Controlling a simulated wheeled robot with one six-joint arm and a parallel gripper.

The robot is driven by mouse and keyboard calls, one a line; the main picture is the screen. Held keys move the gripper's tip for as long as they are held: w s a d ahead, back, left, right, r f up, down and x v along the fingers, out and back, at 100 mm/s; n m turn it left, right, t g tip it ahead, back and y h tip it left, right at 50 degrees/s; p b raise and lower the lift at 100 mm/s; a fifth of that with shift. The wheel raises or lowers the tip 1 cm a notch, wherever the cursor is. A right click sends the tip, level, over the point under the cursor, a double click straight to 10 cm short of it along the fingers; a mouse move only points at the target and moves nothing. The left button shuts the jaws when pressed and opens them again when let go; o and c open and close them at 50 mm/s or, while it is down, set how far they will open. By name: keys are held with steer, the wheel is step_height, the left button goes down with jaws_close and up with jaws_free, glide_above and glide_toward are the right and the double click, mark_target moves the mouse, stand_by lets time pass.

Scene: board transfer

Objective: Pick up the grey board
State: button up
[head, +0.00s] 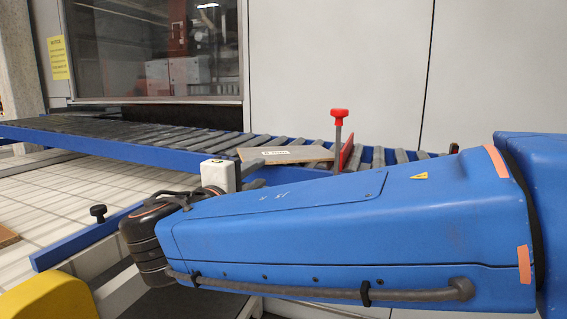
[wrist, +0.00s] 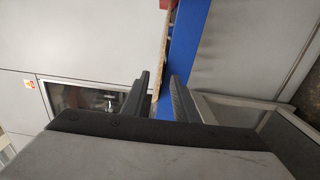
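A flat board (head: 300,154) with a pale greyish-tan top and a white label lies on the roller conveyor in the head view, next to a red stop. In the wrist view its thin brown edge (wrist: 161,52) shows just beyond the gap between my fingers. My gripper (head: 255,172) is at the board's left end in the head view, partly hidden behind my arm. In the wrist view my gripper (wrist: 162,82) has its two dark fingers apart with a clear gap. I cannot tell whether the board's edge is between the fingertips or just ahead of them.
The conveyor's blue side rail (head: 100,148) runs across in front of a grey machine with a window (head: 150,50). A red-knobbed post (head: 339,125) stands by the board. Another brown board (head: 7,237) shows at the far left. A yellow object (head: 48,299) is at the lower left.

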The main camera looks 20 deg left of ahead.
mark_target(274, 162)
steer(key=shift+w+d, duration=0.15)
steer(key=shift+w, duration=2.1)
steer(key=shift+w+d, duration=0.15)
steer(key=shift+w, duration=2.05)
steer(key=shift+c, duration=0.6)
jaws_close()
step_height(274, 162, up, 2)
steer(key=shift+r, duration=0.25)
